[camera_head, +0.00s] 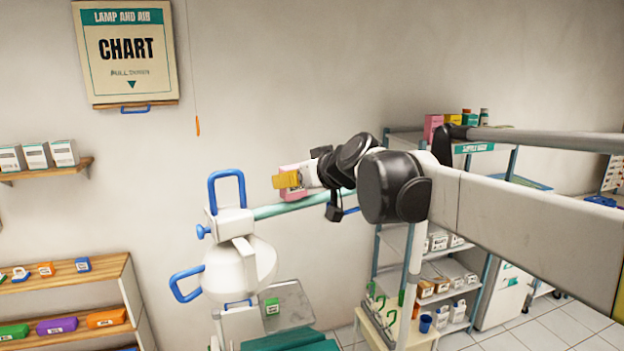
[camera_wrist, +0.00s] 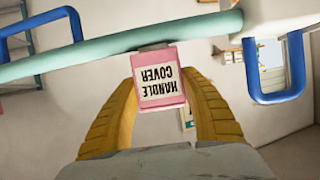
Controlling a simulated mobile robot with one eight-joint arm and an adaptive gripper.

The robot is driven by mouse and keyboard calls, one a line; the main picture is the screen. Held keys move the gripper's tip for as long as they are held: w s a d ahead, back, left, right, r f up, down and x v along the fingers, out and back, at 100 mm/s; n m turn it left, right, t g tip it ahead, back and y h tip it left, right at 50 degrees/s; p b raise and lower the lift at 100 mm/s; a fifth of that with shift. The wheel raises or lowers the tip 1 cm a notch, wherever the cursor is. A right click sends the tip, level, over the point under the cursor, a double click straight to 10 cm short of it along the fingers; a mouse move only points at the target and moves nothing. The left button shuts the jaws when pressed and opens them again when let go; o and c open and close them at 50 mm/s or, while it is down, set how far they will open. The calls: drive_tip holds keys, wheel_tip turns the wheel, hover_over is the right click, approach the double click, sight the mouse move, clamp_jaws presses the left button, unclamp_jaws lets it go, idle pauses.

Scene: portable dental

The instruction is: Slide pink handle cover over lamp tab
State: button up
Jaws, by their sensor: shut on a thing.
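The pink handle cover (camera_wrist: 160,91) carries a white label reading "HANDLE COVER", upside down in the wrist view. My gripper (camera_wrist: 160,100) is shut on it, with a yellow finger at each side. In the head view my gripper (camera_head: 289,180) holds the pink cover (camera_head: 295,196) beside the teal lamp arm (camera_head: 300,204), right of the lamp. The white lamp head (camera_head: 238,268) has a blue loop on top (camera_head: 227,188) and another at its left (camera_head: 186,285). A blue loop also shows at the right in the wrist view (camera_wrist: 276,98). I cannot tell which part is the tab.
The teal lamp arm crosses the wrist view (camera_wrist: 110,45) close to the cover. A supply rack (camera_head: 440,255) stands behind my arm. A low shelf (camera_head: 70,280) is at the left. The wall chart's cord (camera_head: 196,125) hangs above the lamp.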

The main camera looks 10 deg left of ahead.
drive_tip(key=o, duration=0.9)
drive_tip(key=v, duration=1.1)
drive_tip(key=s+d+f+m+g+h+b, duration=0.1)
drive_tip(key=s+d+f+b, duration=0.7)
drive_tip(key=f, duration=1.3)
drive_tip(key=s+d+f+m+g+h+b, duration=0.1)
drive_tip(key=s+d+f+m+h+b, duration=0.3)
drive_tip(key=s+d+f+b, duration=0.4)
drive_tip(key=s+d+f+m+g+h+b, duration=0.1)
drive_tip(key=s+d+f+m+h+b, duration=0.2)
drive_tip(key=s+d+f+b, duration=0.5)
wheel_tip(320, 180, down, 26)
drive_tip(key=d+b, duration=0.2)
drive_tip(key=b, duration=0.9)
drive_tip(key=shift+s+d+h, duration=0.25)
drive_tip(key=shift+s+h, duration=0.05)
drive_tip(key=shift+h, duration=0.1)
drive_tip(key=shift+r, duration=0.2)
